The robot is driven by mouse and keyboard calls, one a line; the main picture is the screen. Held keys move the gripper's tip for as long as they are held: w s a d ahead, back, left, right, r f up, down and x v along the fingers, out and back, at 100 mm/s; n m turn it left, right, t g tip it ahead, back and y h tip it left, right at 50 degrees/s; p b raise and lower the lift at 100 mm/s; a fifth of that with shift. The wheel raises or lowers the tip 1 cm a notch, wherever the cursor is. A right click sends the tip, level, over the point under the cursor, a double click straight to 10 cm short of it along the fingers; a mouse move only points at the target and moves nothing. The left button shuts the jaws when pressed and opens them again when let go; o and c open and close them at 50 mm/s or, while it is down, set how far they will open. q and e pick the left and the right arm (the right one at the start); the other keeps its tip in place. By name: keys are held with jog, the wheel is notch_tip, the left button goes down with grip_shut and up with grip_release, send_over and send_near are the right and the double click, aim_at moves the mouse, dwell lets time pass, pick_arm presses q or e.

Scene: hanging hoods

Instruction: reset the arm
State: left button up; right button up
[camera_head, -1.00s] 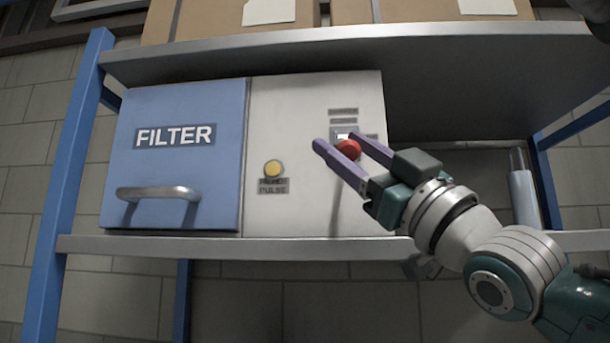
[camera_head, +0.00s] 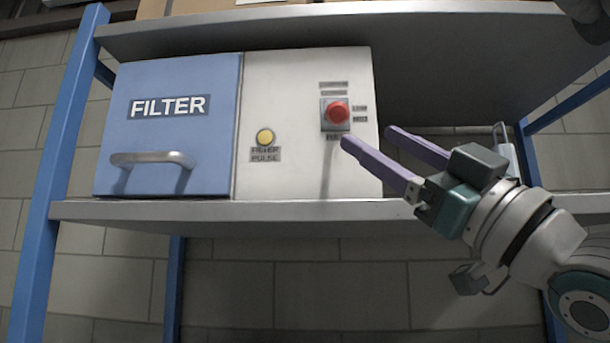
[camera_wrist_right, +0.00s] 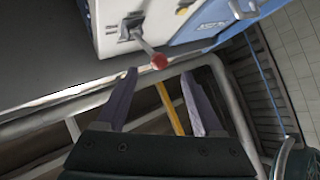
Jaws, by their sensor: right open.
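My right gripper (camera_head: 367,138) is open and empty, with two purple fingers. It is in front of the lower right part of the white control panel (camera_head: 285,90), below and right of the red knob (camera_head: 337,112). In the right wrist view the fingers (camera_wrist_right: 152,98) are spread, and the red knob (camera_wrist_right: 159,61) on a metal lever shows beyond them, apart from the tips. My left gripper is not in view.
The panel and a blue FILTER door (camera_head: 165,155) with a metal handle (camera_head: 152,158) stand on a shelf (camera_head: 240,211). A yellow button (camera_head: 265,137) is on the panel. Blue posts (camera_head: 62,150) frame the shelf. Boxes stand on the upper shelf (camera_head: 300,30).

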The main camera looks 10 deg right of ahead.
jog(key=shift+s+d+f, duration=0.25)
jog(key=shift+s+f, duration=0.2)
